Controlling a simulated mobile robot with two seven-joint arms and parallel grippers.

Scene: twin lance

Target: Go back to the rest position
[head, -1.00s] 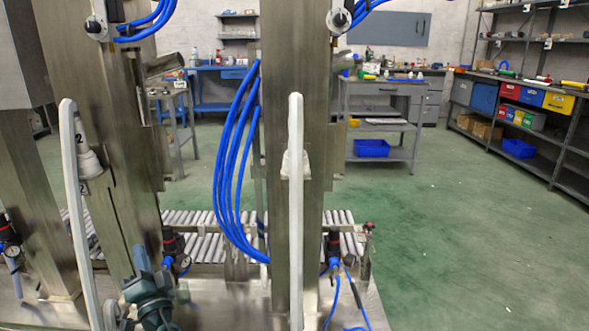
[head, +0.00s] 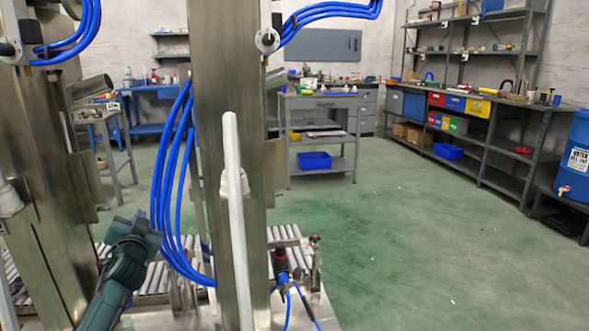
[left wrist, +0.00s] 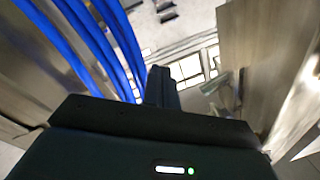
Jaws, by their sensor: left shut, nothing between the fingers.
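My left gripper (head: 150,232) shows at lower left in the head view, at the end of my dark green arm. It is in front of the conveyor rollers and left of the hanging blue hoses. In the left wrist view its fingers (left wrist: 160,86) are together with nothing between them. Blue hoses pass close at upper left there, and a metal column stands at right. My right gripper is not in view.
A steel column (head: 219,120) with a white lance (head: 235,200) stands close ahead. Blue hoses (head: 165,190) loop beside it. A roller conveyor (head: 285,240) lies behind. Green floor (head: 420,240) is open at right, up to shelves and a blue barrel (head: 577,160).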

